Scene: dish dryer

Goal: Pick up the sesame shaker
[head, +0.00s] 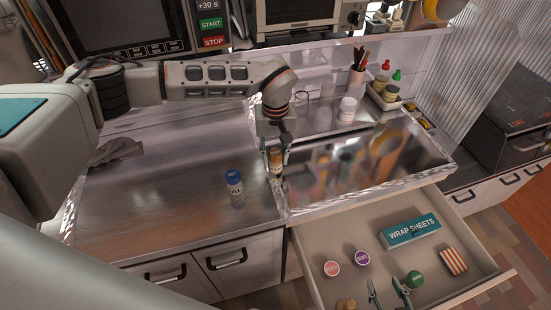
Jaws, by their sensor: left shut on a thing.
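My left gripper (276,150) points down at the left edge of the sunken steel section. It is shut on a small jar with tan-brown contents (275,160), which appears upright. I cannot read a label on it, so I cannot tell whether it is the sesame shaker. My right gripper (388,291) is open and empty over the drawer at the bottom of the view, close to a green-lidded jar (414,279). A blue-capped jar (234,187) stands on the counter, left of and nearer than my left gripper.
The open drawer (464,213) holds a wrap sheets box (411,231), a pink-lidded jar (332,268), a purple-lidded jar (362,258) and a striped item (454,261). A white jar (347,109) and a utensil cup (357,75) stand at the back. The left counter is mostly clear.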

